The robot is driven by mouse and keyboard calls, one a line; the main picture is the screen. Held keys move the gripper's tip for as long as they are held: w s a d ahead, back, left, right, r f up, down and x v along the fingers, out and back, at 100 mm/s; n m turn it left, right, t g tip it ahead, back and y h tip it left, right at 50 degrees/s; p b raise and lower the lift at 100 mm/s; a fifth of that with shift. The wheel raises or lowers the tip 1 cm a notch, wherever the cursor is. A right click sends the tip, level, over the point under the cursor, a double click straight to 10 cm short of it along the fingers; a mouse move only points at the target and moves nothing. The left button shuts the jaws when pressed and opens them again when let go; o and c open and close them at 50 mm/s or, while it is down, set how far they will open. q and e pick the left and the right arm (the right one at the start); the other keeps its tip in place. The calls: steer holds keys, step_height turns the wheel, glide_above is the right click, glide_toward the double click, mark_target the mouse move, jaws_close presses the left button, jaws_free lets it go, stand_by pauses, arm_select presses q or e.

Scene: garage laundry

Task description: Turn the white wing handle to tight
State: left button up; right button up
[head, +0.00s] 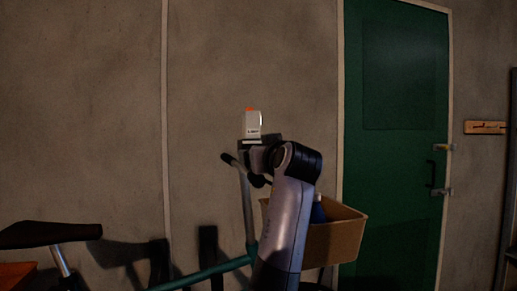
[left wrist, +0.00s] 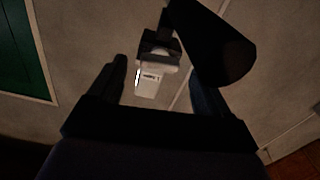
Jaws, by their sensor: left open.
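A small white bike light (head: 253,126) with an orange top is mounted at the handlebar of a bicycle. It also shows in the left wrist view (left wrist: 149,86), upside down, beyond my fingers. A thin bright white piece on its side (left wrist: 137,77) may be the wing handle; it is too small to be sure, and a bright sliver also shows in the head view (head: 261,119). My left gripper (left wrist: 157,66) is open, its dark fingers on either side of the light in the picture. I see no clear contact. In the head view my arm hides most of the gripper.
The bicycle's teal frame (head: 208,273) and dark saddle (head: 48,233) are at lower left. A tan basket (head: 338,236) holding something blue is just right of my arm. A green door (head: 402,150) and a wooden rack (head: 485,128) are at right. A dark cylinder (left wrist: 212,42) crosses the wrist view.

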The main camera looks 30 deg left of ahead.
arm_select(q)
steer(key=shift+p+x, duration=0.35)
steer(key=shift+x, duration=1.1)
steer(key=c, duration=1)
steer(key=shift+m, duration=0.7)
steer(key=shift+c, duration=0.2)
steer(key=o, duration=1)
steer(key=shift+o, duration=0.2)
